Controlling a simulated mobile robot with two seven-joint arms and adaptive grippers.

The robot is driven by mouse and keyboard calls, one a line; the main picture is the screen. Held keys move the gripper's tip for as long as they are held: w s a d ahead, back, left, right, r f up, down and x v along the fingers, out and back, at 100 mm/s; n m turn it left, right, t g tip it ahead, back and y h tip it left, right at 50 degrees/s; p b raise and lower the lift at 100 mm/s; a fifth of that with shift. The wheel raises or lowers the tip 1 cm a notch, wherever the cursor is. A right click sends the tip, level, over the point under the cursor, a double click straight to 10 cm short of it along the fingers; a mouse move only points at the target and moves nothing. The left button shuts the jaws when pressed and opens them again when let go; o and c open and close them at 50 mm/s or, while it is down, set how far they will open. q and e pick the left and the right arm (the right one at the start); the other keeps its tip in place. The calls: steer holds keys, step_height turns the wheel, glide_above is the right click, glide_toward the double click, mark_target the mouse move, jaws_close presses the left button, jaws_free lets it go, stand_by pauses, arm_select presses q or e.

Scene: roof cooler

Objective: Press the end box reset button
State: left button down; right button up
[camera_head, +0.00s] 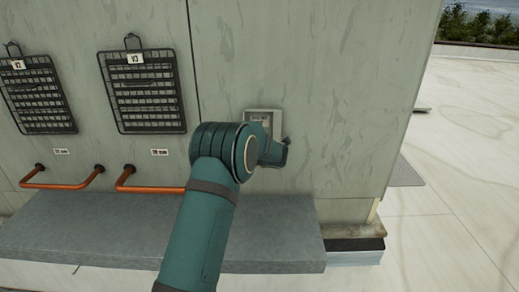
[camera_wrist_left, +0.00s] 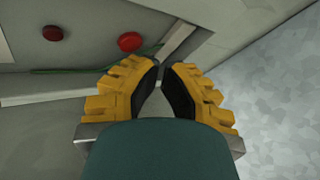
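A small light-grey box (camera_head: 263,117) is mounted on the wall in the head view, partly hidden by my arm. The left wrist view shows two round red buttons on a grey face: a brighter one (camera_wrist_left: 130,41) and a darker one (camera_wrist_left: 53,33). I cannot read which is the reset button. My left gripper (camera_wrist_left: 162,66) has yellow fingers with black pads. Its tips are almost together and hold nothing visible. The tips appear just below and right of the brighter button; contact cannot be seen. In the head view my wrist hides the fingers. My right gripper is out of view.
Two black wire racks (camera_head: 145,90) (camera_head: 38,95) hang on the wall to the left. Copper pipes (camera_head: 150,189) stick out below them, above a grey ledge (camera_head: 110,232). Open pale roof floor (camera_head: 460,160) lies to the right of the wall corner.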

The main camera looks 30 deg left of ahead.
arm_select(q)
steer(key=s+d+b, duration=0.2)
steer(key=s, duration=0.1)
steer(key=s+d+b, duration=0.1)
steer(key=s, duration=0.1)
steer(key=shift+b, duration=0.4)
stand_by(0.3)
